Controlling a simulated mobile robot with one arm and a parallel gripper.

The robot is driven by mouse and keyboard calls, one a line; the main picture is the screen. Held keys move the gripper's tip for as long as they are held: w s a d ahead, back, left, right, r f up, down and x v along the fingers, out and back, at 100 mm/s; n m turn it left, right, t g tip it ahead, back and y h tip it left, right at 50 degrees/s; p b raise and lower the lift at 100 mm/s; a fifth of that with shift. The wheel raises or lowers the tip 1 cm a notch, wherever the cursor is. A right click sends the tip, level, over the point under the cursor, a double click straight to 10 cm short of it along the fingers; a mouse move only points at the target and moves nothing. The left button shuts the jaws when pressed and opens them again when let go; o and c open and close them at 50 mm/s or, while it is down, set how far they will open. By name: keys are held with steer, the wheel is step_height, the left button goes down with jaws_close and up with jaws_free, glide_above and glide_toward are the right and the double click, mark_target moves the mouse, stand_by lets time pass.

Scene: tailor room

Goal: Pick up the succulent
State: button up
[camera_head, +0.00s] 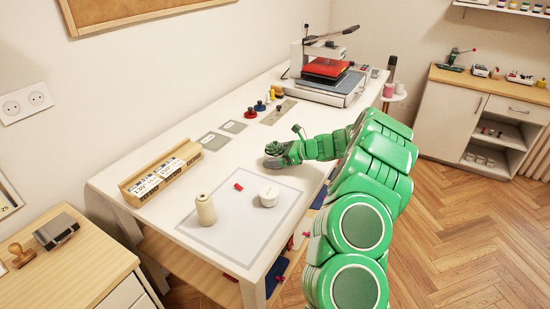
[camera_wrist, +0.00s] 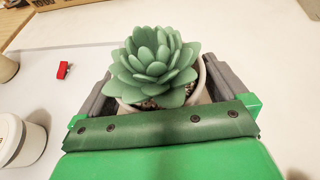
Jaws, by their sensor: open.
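The succulent (camera_wrist: 155,65) is a green rosette plant in a pale round pot, seen in the wrist view between the two grey fingers of my gripper (camera_wrist: 155,95). The jaws are open, with one finger on each side of the pot; whether either finger touches it I cannot tell. The green palm edge hides the lower front of the pot. In the head view my gripper (camera_head: 275,155) is low over the white table (camera_head: 135,225), beyond the grey-outlined sheet; the succulent cannot be made out there.
A white lidded jar (camera_head: 269,196), a small red clip (camera_head: 238,187) and a cream thread cone (camera_head: 205,210) stand on the sheet (camera_head: 235,245). A wooden holder with rulers (camera_head: 160,172) lies left. A heat press (camera_head: 325,75) and several coloured weights stand at the back.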

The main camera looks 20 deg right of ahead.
steer(key=shift+c, duration=0.3)
steer(key=c, duration=0.9)
steer(key=shift+c, duration=0.2)
